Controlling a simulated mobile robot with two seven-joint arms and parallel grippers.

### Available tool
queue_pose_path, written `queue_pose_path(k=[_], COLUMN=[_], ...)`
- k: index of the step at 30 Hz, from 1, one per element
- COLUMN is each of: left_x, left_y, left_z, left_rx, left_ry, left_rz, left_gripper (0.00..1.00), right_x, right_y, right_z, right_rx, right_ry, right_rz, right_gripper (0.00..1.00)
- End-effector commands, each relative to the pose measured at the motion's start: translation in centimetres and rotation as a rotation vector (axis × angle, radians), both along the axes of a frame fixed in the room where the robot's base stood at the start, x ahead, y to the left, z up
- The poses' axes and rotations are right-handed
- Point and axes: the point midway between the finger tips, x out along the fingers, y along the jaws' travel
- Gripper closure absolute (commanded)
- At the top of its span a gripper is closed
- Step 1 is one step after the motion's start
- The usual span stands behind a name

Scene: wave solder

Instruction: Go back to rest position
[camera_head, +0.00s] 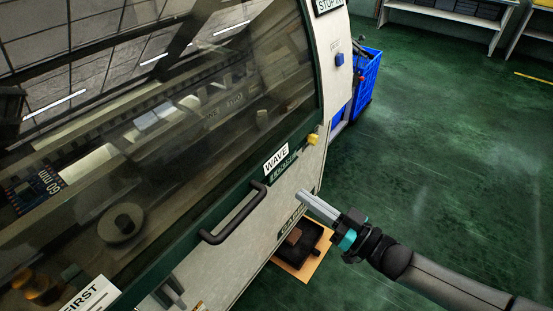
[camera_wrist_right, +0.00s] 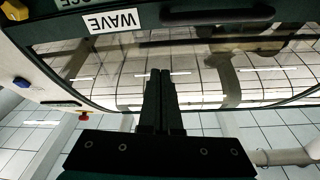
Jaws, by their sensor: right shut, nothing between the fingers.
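My right gripper (camera_head: 303,196) is in the head view, reaching in from the lower right in front of the machine. Its fingers are together and empty. In the right wrist view the closed fingers (camera_wrist_right: 160,75) point at the machine's reflecting window. The wave solder machine (camera_head: 318,160) fills the left of the head view, with its large glass cover (camera_head: 220,90) shut. The black handle (camera_head: 236,214) of the cover is left of my right gripper and apart from it. The handle also shows at the top of the right wrist view (camera_wrist_right: 215,16). My left gripper is not in view.
A blue crate (camera_head: 368,75) stands beyond the machine. A black tray with a brown block on a tan board (camera_head: 293,267) is low beside the machine, beneath my right gripper. Shelves (camera_head: 450,14) stand at the back. The green floor to the right is mostly clear.

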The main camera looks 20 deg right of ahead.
Motion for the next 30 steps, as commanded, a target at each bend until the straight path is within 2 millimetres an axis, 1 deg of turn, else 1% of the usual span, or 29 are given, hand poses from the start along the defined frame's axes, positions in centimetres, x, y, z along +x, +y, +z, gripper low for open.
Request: queue_pose_path(k=[5,7,8,11,12,14,15,17,18,20,21,23,24,26,27,29,30], left_x=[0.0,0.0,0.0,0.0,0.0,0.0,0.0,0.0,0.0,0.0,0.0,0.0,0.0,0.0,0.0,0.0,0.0], left_y=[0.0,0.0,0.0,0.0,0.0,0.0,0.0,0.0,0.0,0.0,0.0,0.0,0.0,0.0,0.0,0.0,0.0], left_z=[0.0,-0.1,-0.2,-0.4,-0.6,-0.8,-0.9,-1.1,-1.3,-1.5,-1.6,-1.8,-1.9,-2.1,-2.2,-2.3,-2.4], left_rx=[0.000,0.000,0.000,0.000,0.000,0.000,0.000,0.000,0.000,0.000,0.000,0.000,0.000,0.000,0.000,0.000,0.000], left_ry=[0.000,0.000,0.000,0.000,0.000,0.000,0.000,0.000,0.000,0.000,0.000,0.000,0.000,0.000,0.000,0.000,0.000], left_rz=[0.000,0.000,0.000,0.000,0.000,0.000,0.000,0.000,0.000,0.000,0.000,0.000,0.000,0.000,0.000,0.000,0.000], left_gripper=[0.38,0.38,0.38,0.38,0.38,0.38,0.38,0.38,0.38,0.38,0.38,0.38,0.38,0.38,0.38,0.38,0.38], right_x=[0.0,0.1,0.2,0.1,-0.3,-1.2,-2.1,-4.0,-5.4,-8.0,-10.0,-13.2,-15.5,-19.1,-21.5,-25.0,-27.1], right_y=[-0.1,-0.5,-0.8,-2.2,-2.9,-4.0,-4.6,-5.2,-5.5,-5.7,-5.7,-5.4,-5.0,-4.1,-3.5,-2.4,-1.7], right_z=[-0.2,-1.4,-2.4,-7.2,-9.9,-14.2,-17.1,-21.4,-24.1,-28.0,-30.3,-33.7,-35.7,-38.4,-39.9,-41.7,-42.6], right_rx=[-0.004,-0.020,-0.034,-0.109,-0.148,-0.215,-0.261,-0.326,-0.368,-0.427,-0.465,-0.520,-0.555,-0.603,-0.633,-0.672,-0.695], right_ry=[0.004,0.026,0.042,0.134,0.188,0.281,0.349,0.453,0.523,0.631,0.704,0.815,0.889,0.997,1.066,1.161,1.216], right_rz=[-0.005,-0.027,-0.044,-0.126,-0.166,-0.224,-0.258,-0.298,-0.319,-0.340,-0.346,-0.348,-0.343,-0.324,-0.308,-0.278,-0.255], right_gripper=[1.00,1.00,1.00,1.00,1.00,1.00,1.00,1.00,1.00,1.00,1.00,1.00,1.00,1.00,1.00,1.00,1.00])
